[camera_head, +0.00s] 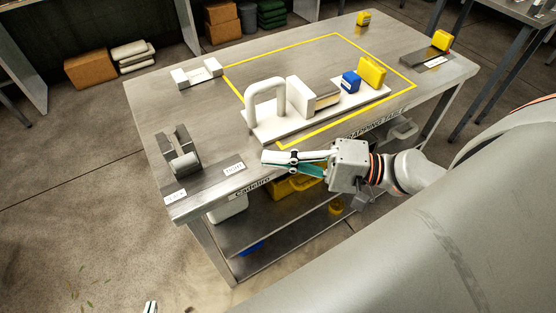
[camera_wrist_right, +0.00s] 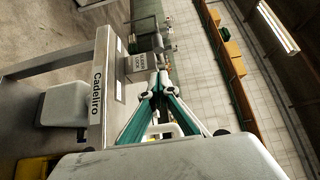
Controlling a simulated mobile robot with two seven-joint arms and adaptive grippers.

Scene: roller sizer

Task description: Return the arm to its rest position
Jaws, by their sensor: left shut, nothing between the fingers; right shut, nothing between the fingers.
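My right gripper (camera_head: 268,162) reaches in from the right in the head view, shut and empty, at the near edge of the steel workbench (camera_head: 215,128). Its fingers point left. In the right wrist view its fingers (camera_wrist_right: 160,82) come together ahead of the camera, with nothing between them. Only the tip of my left gripper (camera_head: 150,307) shows at the bottom edge of the head view, shut and away from the bench; the rest of that arm is out of view.
A white base (camera_head: 262,132) with a handle, a block, a blue piece (camera_head: 350,82) and a yellow piece (camera_head: 372,72) stands inside the yellow outline. A grey roller fixture (camera_head: 180,155) stands at the bench's left. The lower shelf (camera_head: 285,250) holds bins. Floor left of the bench is clear.

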